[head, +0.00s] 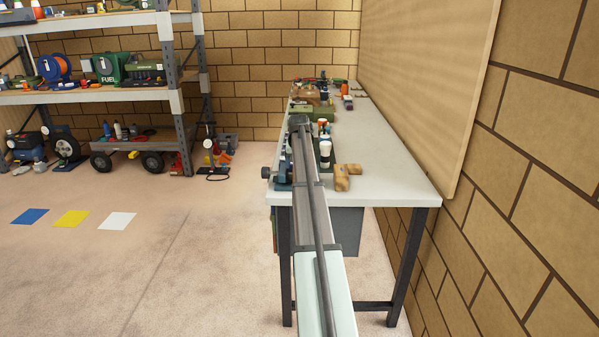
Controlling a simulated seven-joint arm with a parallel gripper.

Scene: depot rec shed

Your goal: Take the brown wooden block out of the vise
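A blue vise (283,173) stands at the near left edge of the grey workbench, with a dark handle end (266,173) sticking out to the left. My arm runs from the bottom of the view over the bench and covers much of the vise, so its jaws are hidden. A light brown wooden piece (343,178) shows just right of my arm at the bench's near end. I cannot tell whether it lies loose or touches the vise. My arm's far end is over the bench's left side, beyond the vise. No fingers can be made out there.
The workbench (395,180) is bare on its right side. A white-topped bottle (320,147), green items and a brown object (306,94) stand farther back. A wall board (425,80) bounds the right.

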